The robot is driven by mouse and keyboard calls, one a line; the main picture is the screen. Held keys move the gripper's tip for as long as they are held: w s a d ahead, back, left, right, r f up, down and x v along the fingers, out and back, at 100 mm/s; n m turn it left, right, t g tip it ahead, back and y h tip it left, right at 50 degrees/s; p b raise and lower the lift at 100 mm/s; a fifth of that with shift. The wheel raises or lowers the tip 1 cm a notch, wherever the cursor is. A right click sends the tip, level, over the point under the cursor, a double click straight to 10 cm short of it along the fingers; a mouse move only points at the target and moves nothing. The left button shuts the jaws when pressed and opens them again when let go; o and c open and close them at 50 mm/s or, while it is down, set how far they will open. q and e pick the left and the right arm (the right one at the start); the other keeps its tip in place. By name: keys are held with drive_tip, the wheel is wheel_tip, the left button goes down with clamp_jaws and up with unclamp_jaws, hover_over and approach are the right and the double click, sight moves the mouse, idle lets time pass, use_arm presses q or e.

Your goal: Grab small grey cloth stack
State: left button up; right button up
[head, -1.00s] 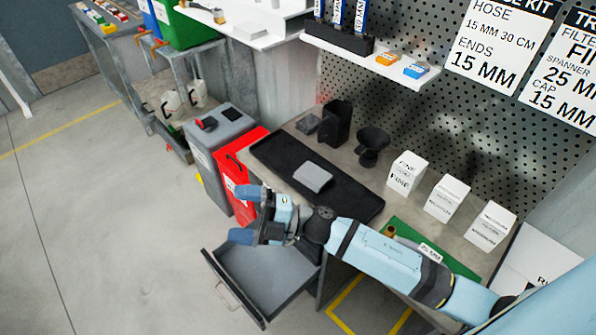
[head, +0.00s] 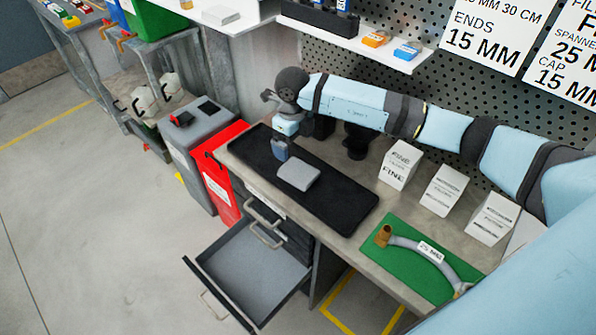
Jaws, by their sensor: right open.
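The small grey cloth stack (head: 299,174) lies flat on a long black mat (head: 345,205) on the workbench. My right arm reaches in from the right, over the back of the bench. My right gripper (head: 281,150) is open and empty, pointing down over the mat. I cannot tell whether the gripper touches the stack. My left gripper is out of view.
An open, empty drawer (head: 252,271) juts out below the bench. White boxes (head: 444,191) and a green mat (head: 408,262) with a hose (head: 420,246) lie to the right. A red bin (head: 213,180) and a grey bin (head: 188,150) stand to the left.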

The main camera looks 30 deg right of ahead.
sight(294, 168)
wheel_tip(294, 168, down, 10)
drive_tip(key=shift+r+p, duration=0.2)
drive_tip(key=shift+p, duration=0.45)
drive_tip(key=c, duration=0.9)
drive_tip(key=shift+o, duration=0.2)
